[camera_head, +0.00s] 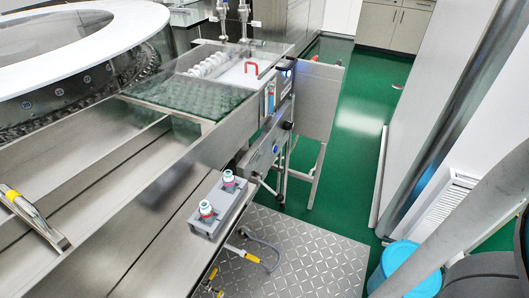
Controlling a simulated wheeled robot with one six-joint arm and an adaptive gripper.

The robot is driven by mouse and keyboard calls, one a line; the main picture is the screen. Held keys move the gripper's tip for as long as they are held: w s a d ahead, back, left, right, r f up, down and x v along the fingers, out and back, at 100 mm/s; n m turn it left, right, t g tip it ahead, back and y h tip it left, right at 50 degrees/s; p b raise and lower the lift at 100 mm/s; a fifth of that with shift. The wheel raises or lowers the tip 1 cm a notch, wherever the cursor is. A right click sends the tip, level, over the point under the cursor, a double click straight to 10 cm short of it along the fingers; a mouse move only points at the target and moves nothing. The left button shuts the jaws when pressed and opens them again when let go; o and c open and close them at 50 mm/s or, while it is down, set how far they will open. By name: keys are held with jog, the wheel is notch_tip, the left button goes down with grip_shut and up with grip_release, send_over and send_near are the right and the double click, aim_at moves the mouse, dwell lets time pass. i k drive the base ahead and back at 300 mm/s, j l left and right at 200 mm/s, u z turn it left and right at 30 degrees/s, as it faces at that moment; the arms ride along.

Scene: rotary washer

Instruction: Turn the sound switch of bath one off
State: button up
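A steel bath unit (240,132) stands at the upper middle, with a greenish glass-covered tank and a white section with a red handle (251,67). A blue-lit part (288,70) shows near the far end of that side. The sound switch of bath one cannot be told apart at this size, nor can its setting. My gripper is not in view; a grey arm link of mine crosses the lower right.
A grey block (220,208) with two capped bottles sits on the steel ledge. A yellow-handled hose (248,257) hangs over a metal floor plate (300,265). A blue bucket (405,268) stands at right. Green floor (350,150) is clear between unit and wall.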

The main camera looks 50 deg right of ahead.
aim_at(289, 125)
jog(key=i+z, duration=0.25)
jog(key=z, duration=0.2)
jog(key=i+z, duration=0.3)
jog(key=z, duration=0.15)
jog(key=i+j+z, duration=0.15)
jog(key=z, duration=0.3)
jog(key=i, duration=0.1)
